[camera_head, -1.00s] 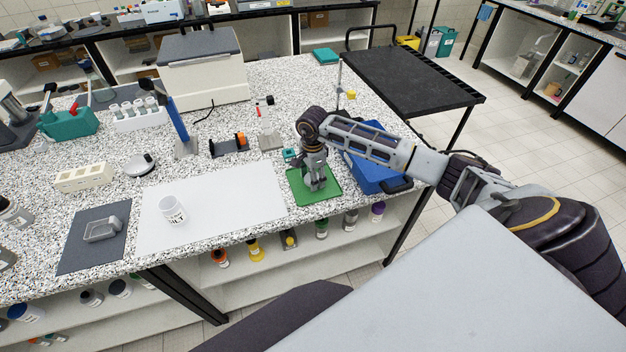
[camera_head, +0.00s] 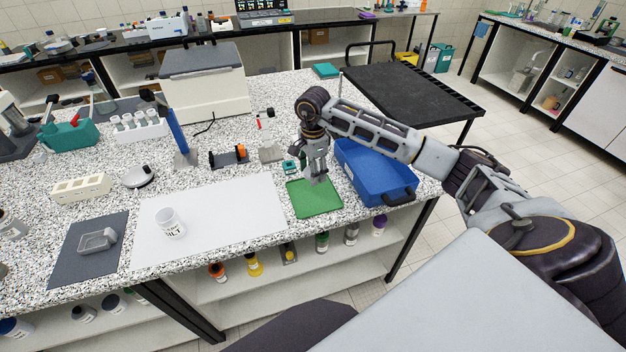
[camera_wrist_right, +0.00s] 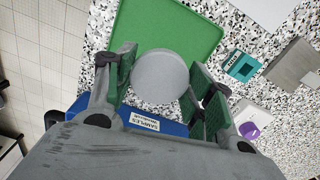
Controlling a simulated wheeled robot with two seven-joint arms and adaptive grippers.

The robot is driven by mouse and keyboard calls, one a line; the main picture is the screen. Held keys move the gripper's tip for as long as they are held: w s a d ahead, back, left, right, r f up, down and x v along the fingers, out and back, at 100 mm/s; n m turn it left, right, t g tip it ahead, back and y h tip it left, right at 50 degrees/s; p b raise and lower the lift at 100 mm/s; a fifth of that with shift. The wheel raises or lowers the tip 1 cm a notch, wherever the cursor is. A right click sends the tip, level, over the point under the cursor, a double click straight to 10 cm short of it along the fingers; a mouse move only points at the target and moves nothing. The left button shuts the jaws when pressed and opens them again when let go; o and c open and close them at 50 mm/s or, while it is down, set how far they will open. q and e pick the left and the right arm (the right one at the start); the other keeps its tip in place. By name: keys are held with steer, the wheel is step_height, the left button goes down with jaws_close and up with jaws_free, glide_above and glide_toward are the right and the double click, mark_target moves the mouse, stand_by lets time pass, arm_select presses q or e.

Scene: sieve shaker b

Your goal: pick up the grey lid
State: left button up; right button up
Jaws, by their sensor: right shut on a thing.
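The grey lid (camera_wrist_right: 160,77) is a round, plain disc in the right wrist view. It sits between the two green-padded fingers of my right gripper (camera_wrist_right: 163,82), which is shut on it. In the wrist view the lid overlaps the edge of the green tray (camera_wrist_right: 190,25). In the head view my right gripper (camera_head: 318,180) points down over the back part of the green tray (camera_head: 314,202). The lid is too small and covered to make out there. My left gripper is in neither view.
A blue bin (camera_head: 375,185) stands right beside the green tray. A small teal item (camera_head: 290,167) and a stand (camera_head: 269,150) are close behind the tray. The sheet's right half is clear.

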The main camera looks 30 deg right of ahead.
steer(key=shift+r, duration=0.65)
steer(key=shift+w+r, duration=0.1)
steer(key=shift+r, duration=0.05)
stand_by(0.8)
